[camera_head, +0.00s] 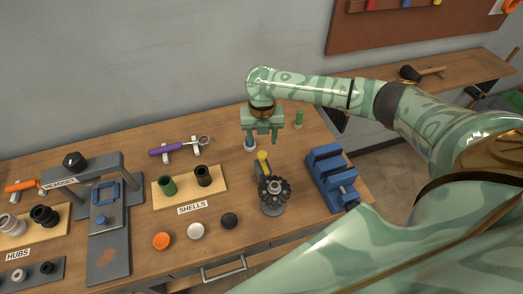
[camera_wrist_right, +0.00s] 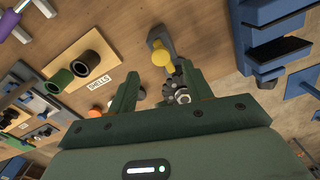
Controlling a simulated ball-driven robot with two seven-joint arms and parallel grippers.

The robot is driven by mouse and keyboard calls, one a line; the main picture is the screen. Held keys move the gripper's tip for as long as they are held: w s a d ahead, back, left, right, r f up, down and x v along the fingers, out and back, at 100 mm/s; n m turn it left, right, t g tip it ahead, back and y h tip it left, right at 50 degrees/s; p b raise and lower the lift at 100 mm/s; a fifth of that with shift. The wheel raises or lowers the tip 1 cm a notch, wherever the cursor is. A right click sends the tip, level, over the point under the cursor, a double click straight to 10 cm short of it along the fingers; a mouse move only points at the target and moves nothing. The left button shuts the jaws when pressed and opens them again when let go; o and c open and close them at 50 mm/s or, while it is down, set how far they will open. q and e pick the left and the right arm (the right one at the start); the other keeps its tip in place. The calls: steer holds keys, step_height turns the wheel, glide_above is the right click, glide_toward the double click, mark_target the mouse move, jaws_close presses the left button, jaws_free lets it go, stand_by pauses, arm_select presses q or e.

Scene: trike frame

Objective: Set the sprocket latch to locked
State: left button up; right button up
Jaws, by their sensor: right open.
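The sprocket (camera_head: 273,190) is a dark toothed wheel on a grey round stand on the bench. Its latch is a lever with a yellow knob (camera_head: 262,157) that stands up behind the wheel. In the right wrist view the yellow knob (camera_wrist_right: 161,57) lies just beyond the gap between my fingertips, and the sprocket (camera_wrist_right: 176,92) shows partly behind the right finger. My right gripper (camera_head: 262,141) is open and empty, pointing down, above and behind the knob; I see no contact. My left gripper is not in view.
A blue vise (camera_head: 332,178) stands right of the sprocket. Left are the shells board (camera_head: 189,187) and a grey press (camera_head: 108,215). Orange, white and black caps (camera_head: 229,221) lie in front.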

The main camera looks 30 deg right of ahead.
mark_target(262, 153)
step_height(262, 153, down, 5)
steer(key=shift+r+b, duration=0.1)
steer(key=shift+b, duration=0.25)
steer(key=shift+f, duration=0.5)
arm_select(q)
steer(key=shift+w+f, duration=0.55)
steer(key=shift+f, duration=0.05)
